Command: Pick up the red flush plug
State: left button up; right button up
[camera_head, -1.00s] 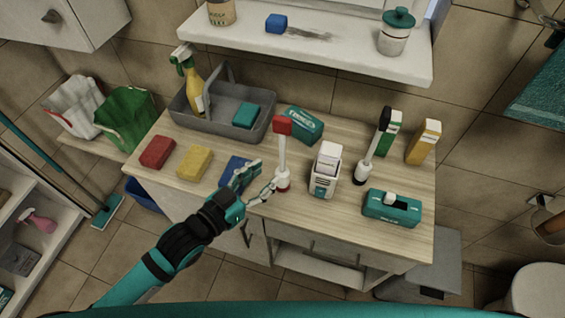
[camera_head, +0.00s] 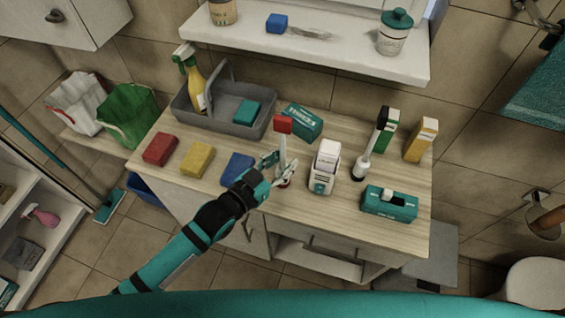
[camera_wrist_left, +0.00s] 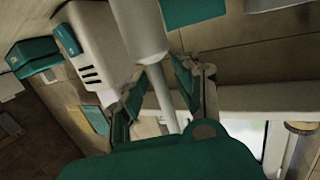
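The red flush plug (camera_head: 283,125) stands upright on the wooden counter, with a red block on top of a white shaft and a wider white foot. My left gripper (camera_head: 280,167) is at its lower shaft, one finger on each side. In the left wrist view the white shaft (camera_wrist_left: 158,88) runs between the two spread fingers (camera_wrist_left: 157,88). The fingers look open, with gaps beside the shaft. The red top is not visible in that view, and the fingers partly hide the foot in the head view. My right gripper is not in view.
A white dispenser box (camera_head: 324,166) stands close right of the plug. A dark-topped white-footed tool (camera_head: 372,150) and a teal box (camera_head: 389,204) stand farther right. Blue (camera_head: 238,168), yellow (camera_head: 197,160) and red (camera_head: 160,149) sponges lie left. A grey caddy (camera_head: 222,130) is behind.

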pick_arm(q)
grip_shut()
dwell(0.5)
